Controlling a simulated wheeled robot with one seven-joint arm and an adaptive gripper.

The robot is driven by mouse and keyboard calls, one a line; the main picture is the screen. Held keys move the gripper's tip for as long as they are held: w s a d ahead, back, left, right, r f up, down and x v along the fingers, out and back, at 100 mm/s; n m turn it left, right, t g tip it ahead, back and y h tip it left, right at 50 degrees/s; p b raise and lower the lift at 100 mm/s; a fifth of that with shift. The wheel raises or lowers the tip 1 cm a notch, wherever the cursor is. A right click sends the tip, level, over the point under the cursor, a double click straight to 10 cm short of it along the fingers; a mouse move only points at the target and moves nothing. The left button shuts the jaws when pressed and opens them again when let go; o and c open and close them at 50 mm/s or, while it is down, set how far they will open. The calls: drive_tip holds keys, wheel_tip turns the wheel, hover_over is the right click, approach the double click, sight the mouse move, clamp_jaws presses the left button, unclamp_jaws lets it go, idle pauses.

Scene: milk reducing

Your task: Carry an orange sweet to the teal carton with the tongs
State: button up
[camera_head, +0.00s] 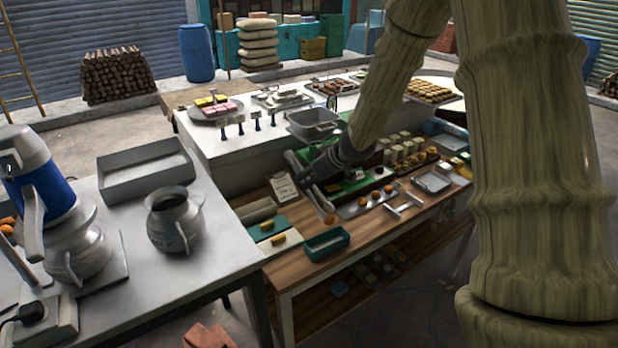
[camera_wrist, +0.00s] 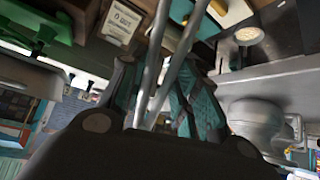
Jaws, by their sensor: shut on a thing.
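My gripper (camera_head: 308,184) is shut on metal tongs (camera_head: 319,200), which hang downward over the wooden table. The wrist view shows both tong arms (camera_wrist: 178,65) between the finger pads of my gripper (camera_wrist: 158,92). One orange sweet (camera_head: 329,218) is at the lower tips of the tongs, and seems to be between them; the exact contact is too small to tell. The open teal carton (camera_head: 328,244) stands on the table just below and in front of that sweet.
A clipboard (camera_head: 283,187) lies left of my gripper. Green and pale boards (camera_head: 268,229) with small yellow pieces lie left of the carton. A metal counter (camera_head: 215,262) with a jug (camera_head: 174,220) borders the left.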

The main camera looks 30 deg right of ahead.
drive_tip(key=shift+f+b, duration=4)
drive_tip(key=shift+b, duration=0.4)
clamp_jaws()
drive_tip(key=shift+o, duration=2.1)
unclamp_jaws()
drive_tip(key=shift+r, duration=0.1)
wheel_tip(320, 180, up, 10)
drive_tip(key=p, duration=1.2)
